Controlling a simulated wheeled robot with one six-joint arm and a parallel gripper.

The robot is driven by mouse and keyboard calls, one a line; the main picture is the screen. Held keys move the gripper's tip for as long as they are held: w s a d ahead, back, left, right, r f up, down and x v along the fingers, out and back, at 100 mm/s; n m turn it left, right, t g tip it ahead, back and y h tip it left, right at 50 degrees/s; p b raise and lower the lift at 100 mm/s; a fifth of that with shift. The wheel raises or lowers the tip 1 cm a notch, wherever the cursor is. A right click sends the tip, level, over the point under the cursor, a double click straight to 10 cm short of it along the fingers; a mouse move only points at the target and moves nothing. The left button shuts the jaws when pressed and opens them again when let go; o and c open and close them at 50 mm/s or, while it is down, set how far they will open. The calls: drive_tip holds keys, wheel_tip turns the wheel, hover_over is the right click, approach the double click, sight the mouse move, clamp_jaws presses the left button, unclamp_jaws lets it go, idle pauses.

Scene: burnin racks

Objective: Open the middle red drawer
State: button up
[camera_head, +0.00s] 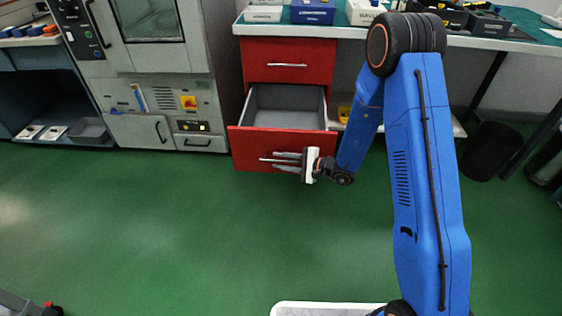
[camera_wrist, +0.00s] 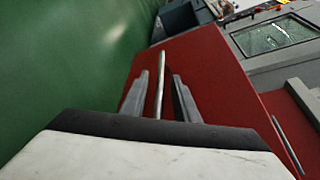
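The red drawer unit stands under the workbench. Its middle red drawer (camera_head: 250,148) is pulled well out, and its grey, empty inside (camera_head: 286,107) shows. The red front also fills the middle of the wrist view (camera_wrist: 225,90). My gripper (camera_head: 276,158) is at this front, reaching in from the right. In the wrist view, my gripper (camera_wrist: 159,76) has one finger on each side of the bar handle (camera_wrist: 161,62), with gaps between bar and fingers. The gripper is open around the handle. The part of the unit below the drawer is hidden.
The top red drawer (camera_head: 265,52) is shut, with its own bar handle (camera_head: 287,65). A grey oven cabinet (camera_head: 160,62) stands to the left. A black bin (camera_head: 487,150) stands at the right. The green floor (camera_head: 170,230) in front is clear.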

drive_tip(key=shift+d, duration=0.15)
drive_tip(key=v, duration=1.7)
drive_tip(key=shift+d, duration=0.1)
drive_tip(key=shift+r, duration=0.1)
drive_tip(key=s+r+n+g+h, duration=0.4)
drive_tip(key=s+r+n+g, duration=0.35)
drive_tip(key=s+r, duration=0.9)
drive_tip(key=s+d+r+n+t+h, duration=0.1)
drive_tip(key=s+d+r+t+h, duration=0.2)
drive_tip(key=s+d, duration=0.4)
drive_tip(key=s+d+r+n+t+h, duration=0.2)
drive_tip(key=s+d+r+t+h, duration=0.1)
drive_tip(key=s+d+r+h, duration=0.2)
drive_tip(key=s+d+h, duration=0.2)
drive_tip(key=s+d, duration=0.1)
drive_tip(key=d, duration=0.1)
drive_tip(key=shift+s+d+r+t+h, duration=0.25)
drive_tip(key=shift+d+r+t+h, duration=0.05)
drive_tip(key=shift+d+r+t, duration=0.05)
